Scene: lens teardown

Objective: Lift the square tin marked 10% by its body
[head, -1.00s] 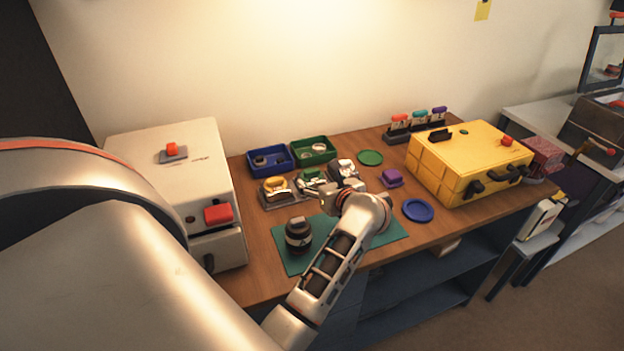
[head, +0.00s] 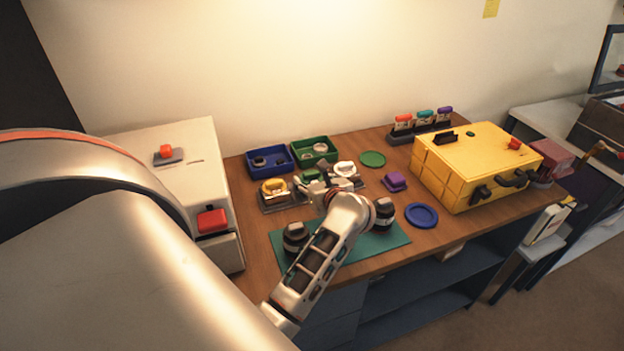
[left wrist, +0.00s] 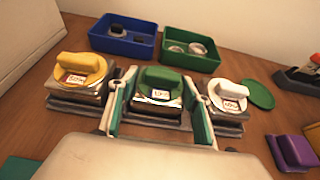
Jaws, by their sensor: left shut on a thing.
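A square metal tin with a green knob and round lid (left wrist: 160,82) stands in the middle of a row of three in the left wrist view. Its small label looks like 10%, though the print is blurred. My left gripper (left wrist: 160,112) has one green-lined finger on each side of the tin's body and is shut on it. The tin appears upright and at its stand. In the head view the green knob (head: 311,175) shows just beyond my left gripper (head: 312,187), which partly hides the tin. My right gripper is not in view.
A yellow-knobbed tin (left wrist: 80,72) and a white-knobbed tin (left wrist: 229,98) stand close on either side. Blue (left wrist: 122,42) and green (left wrist: 188,58) trays lie behind. Two dark jars (head: 295,237) (head: 383,215) stand on the green mat (head: 350,252). A yellow case (head: 480,165) is right.

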